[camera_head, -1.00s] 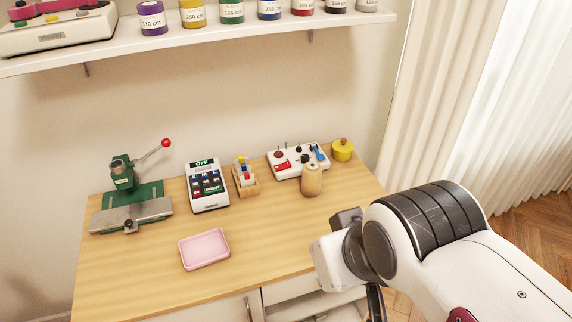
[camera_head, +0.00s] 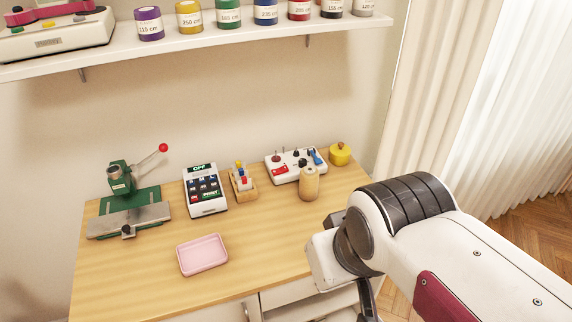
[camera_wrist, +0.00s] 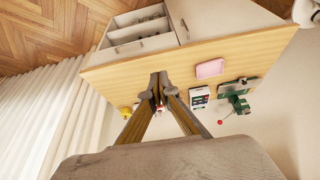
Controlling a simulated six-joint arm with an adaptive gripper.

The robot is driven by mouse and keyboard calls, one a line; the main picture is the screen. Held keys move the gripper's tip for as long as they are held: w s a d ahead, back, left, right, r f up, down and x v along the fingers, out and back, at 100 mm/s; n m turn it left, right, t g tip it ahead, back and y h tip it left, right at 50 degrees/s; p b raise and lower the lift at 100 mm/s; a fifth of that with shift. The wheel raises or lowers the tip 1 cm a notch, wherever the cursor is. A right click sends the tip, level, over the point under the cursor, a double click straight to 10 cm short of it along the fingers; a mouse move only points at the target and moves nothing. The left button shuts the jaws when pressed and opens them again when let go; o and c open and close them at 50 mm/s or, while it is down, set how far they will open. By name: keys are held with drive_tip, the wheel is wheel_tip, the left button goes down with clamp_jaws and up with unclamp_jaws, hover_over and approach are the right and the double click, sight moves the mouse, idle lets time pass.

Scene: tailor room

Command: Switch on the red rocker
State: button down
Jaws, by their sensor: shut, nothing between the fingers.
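The red rocker (camera_head: 280,169) sits at the front left of a white control panel (camera_head: 316,169) at the back right of the table. A wooden cylinder stands just in front of the panel. My gripper (camera_wrist: 158,86) is shut and empty in the wrist view, its fingertips together above the table. Between the fingers the panel shows only as a small red and white patch, so I cannot make out the rocker there. In the head view the fingertips are hidden or out of frame, in front of the table's right side, well short of the panel.
The wooden cylinder (camera_head: 309,184) stands close in front of the panel. A yellow pot (camera_head: 340,154) is to its right, a wooden holder (camera_head: 250,191) to its left. A keypad device (camera_head: 205,190), green press (camera_head: 121,178) and pink tray (camera_head: 203,255) are further left. The front middle is clear.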

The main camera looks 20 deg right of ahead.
sight(285, 165)
drive_tip(key=w+d+f, duration=0.2)
drive_tip(key=w+f, duration=0.3)
drive_tip(key=w, duration=0.6)
drive_tip(key=w+d+f, duration=0.3)
drive_tip(key=w+f, duration=0.2)
drive_tip(key=w, duration=0.5)
drive_tip(key=w+d+f, duration=0.2)
drive_tip(key=w+f, duration=0.3)
drive_tip(key=w, duration=0.6)
drive_tip(key=w+d+r+t, duration=0.1)
drive_tip(key=w+r+t, duration=0.1)
drive_tip(key=w, duration=0.3)
drive_tip(key=w+d+r+n+t+h, duration=0.1)
drive_tip(key=w+r+t, duration=0.1)
drive_tip(key=w, duration=0.3)
drive_tip(key=shift+w+d+r, duration=0.3)
drive_tip(key=shift+d+r, duration=0.05)
drive_tip(key=shift+r, duration=0.15)
drive_tip(key=shift+f, duration=0.1)
